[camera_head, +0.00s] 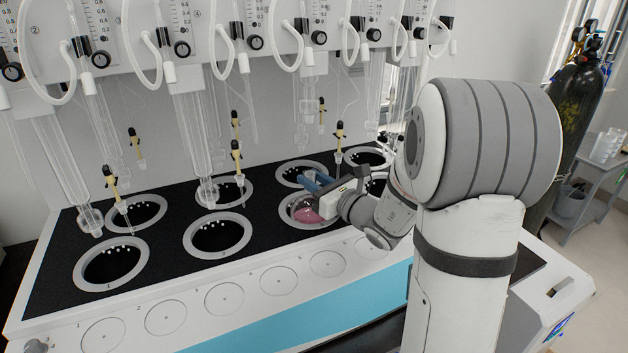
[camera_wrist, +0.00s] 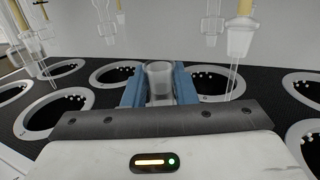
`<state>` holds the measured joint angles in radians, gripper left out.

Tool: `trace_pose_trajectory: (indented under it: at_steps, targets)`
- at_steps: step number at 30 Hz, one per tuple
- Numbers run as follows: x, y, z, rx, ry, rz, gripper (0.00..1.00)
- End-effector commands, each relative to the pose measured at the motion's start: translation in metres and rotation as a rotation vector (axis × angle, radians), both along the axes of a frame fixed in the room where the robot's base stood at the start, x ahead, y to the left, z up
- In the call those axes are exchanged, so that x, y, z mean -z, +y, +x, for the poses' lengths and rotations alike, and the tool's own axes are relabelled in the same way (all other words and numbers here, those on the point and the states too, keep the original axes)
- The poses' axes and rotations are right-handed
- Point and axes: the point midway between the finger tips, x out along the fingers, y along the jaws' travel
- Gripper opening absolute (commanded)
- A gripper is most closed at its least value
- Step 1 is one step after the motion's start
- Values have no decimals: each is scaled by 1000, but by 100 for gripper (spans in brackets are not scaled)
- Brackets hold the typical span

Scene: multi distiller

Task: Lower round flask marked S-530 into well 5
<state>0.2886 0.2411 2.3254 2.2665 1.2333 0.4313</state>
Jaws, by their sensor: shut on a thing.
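The round flask (camera_head: 304,213) holds pink liquid, and its body shows inside the ring of the third front-row well (camera_head: 288,217), counted from the left. Whether it rests in the well or hangs in it, I cannot tell. My gripper (camera_head: 319,183) has its blue fingers shut on the flask's neck. In the wrist view the clear, open neck (camera_wrist: 159,78) stands upright between the fingers (camera_wrist: 160,92). The flask's S-530 mark is not visible, and the wrist view hides its body behind my gripper. I cannot read the well's number.
Other ringed wells (camera_head: 217,235) in the black top look empty of flasks. Glass tubes (camera_head: 190,120) and yellow-clipped glass pieces (camera_head: 339,143) hang above them, one close behind my gripper. A gas cylinder (camera_head: 580,100) stands at the right.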

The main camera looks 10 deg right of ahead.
Motion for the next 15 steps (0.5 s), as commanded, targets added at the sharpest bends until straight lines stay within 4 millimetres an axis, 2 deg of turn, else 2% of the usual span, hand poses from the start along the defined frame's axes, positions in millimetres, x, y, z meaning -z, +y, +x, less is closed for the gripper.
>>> trace_pose_trajectory:
  at_steps: [15]
  targets:
    - [3,0,0,0,-2,0,0]
